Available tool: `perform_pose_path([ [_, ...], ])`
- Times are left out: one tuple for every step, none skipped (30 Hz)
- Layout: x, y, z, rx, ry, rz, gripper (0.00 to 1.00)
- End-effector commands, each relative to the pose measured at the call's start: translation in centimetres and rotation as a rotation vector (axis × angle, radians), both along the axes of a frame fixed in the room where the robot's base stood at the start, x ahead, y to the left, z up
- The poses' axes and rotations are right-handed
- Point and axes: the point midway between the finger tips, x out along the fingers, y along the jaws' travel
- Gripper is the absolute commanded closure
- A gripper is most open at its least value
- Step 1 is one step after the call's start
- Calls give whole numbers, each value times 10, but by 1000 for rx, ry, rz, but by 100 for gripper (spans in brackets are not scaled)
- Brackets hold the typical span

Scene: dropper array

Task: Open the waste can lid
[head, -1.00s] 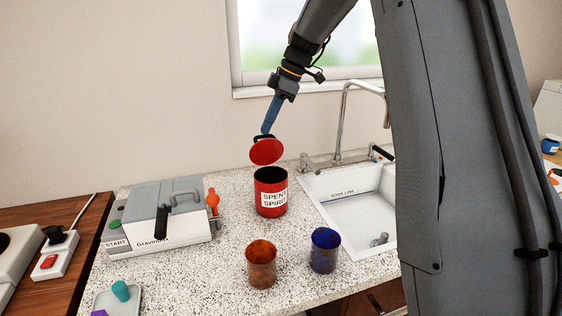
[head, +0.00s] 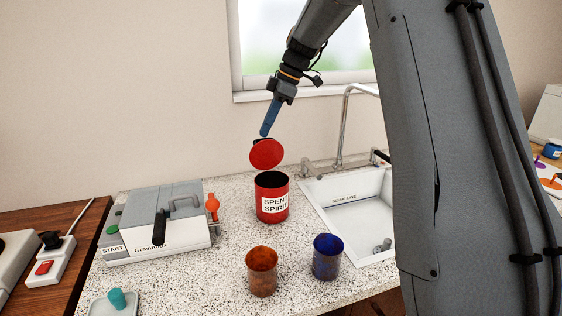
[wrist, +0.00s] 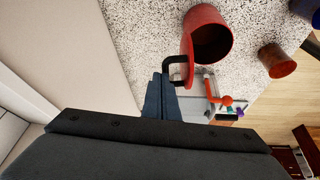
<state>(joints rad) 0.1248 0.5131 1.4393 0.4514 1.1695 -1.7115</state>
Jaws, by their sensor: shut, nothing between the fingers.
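The waste can (head: 271,207) is a red cylinder labelled "SPENT SPIRIT", upright on the counter with its dark mouth showing. Its round red lid (head: 266,154) is swung up at the back rim, nearly upright. In the wrist view the can (wrist: 222,22) shows its open mouth, with the lid (wrist: 188,47) edge-on and its black loop handle (wrist: 169,66) on the outer side. My gripper (head: 265,133) is shut and empty behind the lid's top edge. In the wrist view its blue fingertips (wrist: 160,78) are right beside the handle; I cannot tell whether they touch it.
A rusty brown cup (head: 262,272) and a blue cup (head: 327,258) stand in front of the can. A grey-white Gravimat device (head: 182,243) is to the left. The sink (head: 350,205) and its faucet (head: 345,125) are to the right. Bare counter surrounds the can.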

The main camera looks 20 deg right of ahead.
Motion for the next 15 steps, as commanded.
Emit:
perform_pose_path([
  [0, 0, 1, 0, 0, 0, 100],
  [0, 0, 1, 0, 0, 0, 100],
  [0, 0, 3, 0, 0, 0, 100],
  [0, 0, 4, 0, 0, 0, 100],
  [0, 0, 5, 0, 0, 0, 100],
  [0, 0, 6, 0, 0, 1, 100],
  [0, 0, 8, 0, 0, 1, 100],
  [0, 0, 9, 0, -1, 1, 100],
  [0, 0, 11, 0, -1, 1, 100],
  [0, 0, 13, 0, -1, 1, 100],
  [0, 0, 14, 0, -1, 1, 100],
  [0, 0, 15, 0, -1, 1, 100],
  [0, 0, 16, 0, -1, 1, 100],
  [0, 0, 16, 0, -1, 1, 100],
  [0, 0, 17, 0, -1, 1, 100],
])
